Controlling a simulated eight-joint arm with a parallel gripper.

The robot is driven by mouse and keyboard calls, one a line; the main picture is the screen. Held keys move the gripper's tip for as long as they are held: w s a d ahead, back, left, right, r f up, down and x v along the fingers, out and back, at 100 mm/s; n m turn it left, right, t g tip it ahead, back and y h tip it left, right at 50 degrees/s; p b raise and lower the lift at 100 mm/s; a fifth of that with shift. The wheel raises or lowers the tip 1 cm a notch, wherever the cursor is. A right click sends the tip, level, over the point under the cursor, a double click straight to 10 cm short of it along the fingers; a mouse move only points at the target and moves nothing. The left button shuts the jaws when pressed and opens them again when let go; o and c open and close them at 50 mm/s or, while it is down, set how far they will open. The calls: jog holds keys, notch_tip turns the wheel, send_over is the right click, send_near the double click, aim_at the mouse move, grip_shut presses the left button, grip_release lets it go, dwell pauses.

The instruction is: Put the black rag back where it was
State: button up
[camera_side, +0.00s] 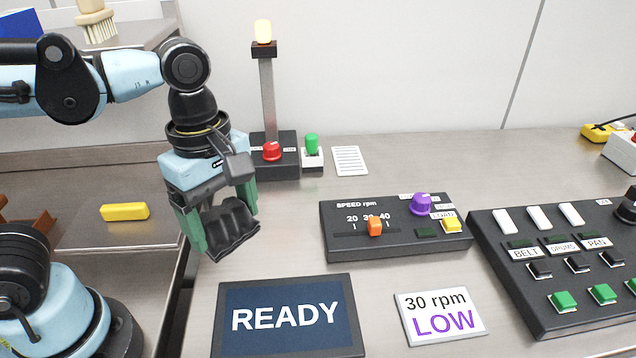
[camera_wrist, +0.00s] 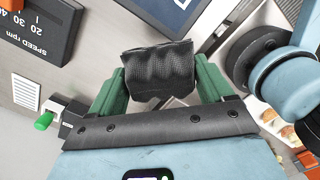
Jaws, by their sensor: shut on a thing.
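The black rag (camera_side: 232,229) is a crumpled dark cloth held between the green fingers of my gripper (camera_side: 222,222). My gripper is shut on it and holds it near the left edge of the steel worktop, to the left of the speed panel and behind the READY screen. I cannot tell from the side view whether the rag touches the surface. In the wrist view the rag (camera_wrist: 160,72) spans the gap between the two green fingertips (camera_wrist: 160,85).
A READY screen (camera_side: 288,318), a speed panel (camera_side: 395,243), a "30 rpm LOW" card (camera_side: 440,315) and a button panel (camera_side: 560,268) stand on the worktop. A signal lamp post (camera_side: 267,95) is behind. A yellow block (camera_side: 125,211) lies on the lower left shelf. Bare worktop lies behind the speed panel.

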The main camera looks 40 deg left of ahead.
jog(key=w+a+f, duration=0.1)
jog(key=a+f, duration=0.1)
jog(key=a, duration=0.1)
jog(key=w+a+f, duration=0.2)
jog(key=a, duration=0.1)
jog(key=w+a+f, duration=0.2)
jog(key=a, duration=0.1)
jog(key=shift+w+f, duration=0.15)
jog(key=shift+w, duration=0.1)
jog(key=shift+f, duration=2.05)
jog(key=shift+f, duration=0.1)
jog(key=o, duration=1)
notch_tip(320, 180, up, 9)
jog(key=m+t, duration=0.7)
jog(key=m, duration=1.1)
jog(key=shift+w+a+f+y, duration=0.2)
jog(key=shift+w+y, duration=0.1)
jog(key=shift+w, duration=0.1)
